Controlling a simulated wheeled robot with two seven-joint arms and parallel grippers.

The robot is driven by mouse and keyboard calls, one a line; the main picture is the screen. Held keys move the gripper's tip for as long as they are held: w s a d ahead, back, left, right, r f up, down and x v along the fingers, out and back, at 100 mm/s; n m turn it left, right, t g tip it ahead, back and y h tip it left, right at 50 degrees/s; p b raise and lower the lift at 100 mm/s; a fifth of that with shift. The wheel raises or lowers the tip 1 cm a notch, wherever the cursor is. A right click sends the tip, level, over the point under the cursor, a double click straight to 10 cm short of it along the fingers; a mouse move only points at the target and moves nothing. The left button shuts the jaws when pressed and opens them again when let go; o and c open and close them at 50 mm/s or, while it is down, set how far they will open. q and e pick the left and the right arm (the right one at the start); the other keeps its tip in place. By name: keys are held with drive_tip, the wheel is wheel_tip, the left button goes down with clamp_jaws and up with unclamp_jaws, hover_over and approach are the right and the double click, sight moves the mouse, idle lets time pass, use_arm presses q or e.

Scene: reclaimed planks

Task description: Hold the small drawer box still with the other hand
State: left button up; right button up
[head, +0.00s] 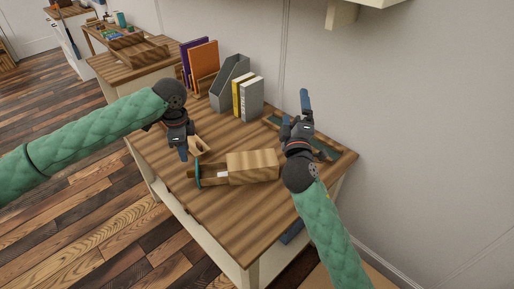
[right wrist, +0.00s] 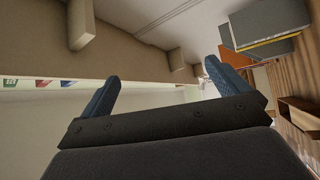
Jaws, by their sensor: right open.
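The small drawer box (head: 253,167) is a light striped wooden block lying on the plank desk. A lower wooden part, perhaps its drawer, sticks out at its left end beside a thin teal piece (head: 197,174). My left gripper (head: 183,154) points down just above and left of that end, apart from the block; its finger gap cannot be made out. My right gripper (head: 303,103) is right of and beyond the box, pointing away from it. In the right wrist view its two blue fingers (right wrist: 163,88) are spread with nothing between them.
Behind the box stand a grey file holder (head: 229,82), yellow and grey books (head: 249,98) and orange and purple folders (head: 203,62). A dark tray (head: 327,150) lies under my right gripper. A shelf (head: 345,12) is on the wall above. The desk's front is clear.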

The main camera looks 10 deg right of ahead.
drive_tip(key=w+a+r+n+y, duration=0.2)
drive_tip(key=a+r+n+y, duration=1.15)
drive_tip(key=n+y, duration=0.55)
drive_tip(key=s+a+n+g+y, duration=0.1)
drive_tip(key=a+n+g+y, duration=0.5)
drive_tip(key=a+n+g, duration=0.3)
drive_tip(key=n+g+h, duration=1.2)
drive_tip(key=n+h, duration=0.1)
drive_tip(key=h, duration=0.8)
hover_over(257, 158)
wheel_tip(257, 158, down, 29)
drive_tip(key=shift+s+a+r, duration=0.1)
drive_tip(key=shift+a, duration=0.05)
drive_tip(key=shift+f, duration=4)
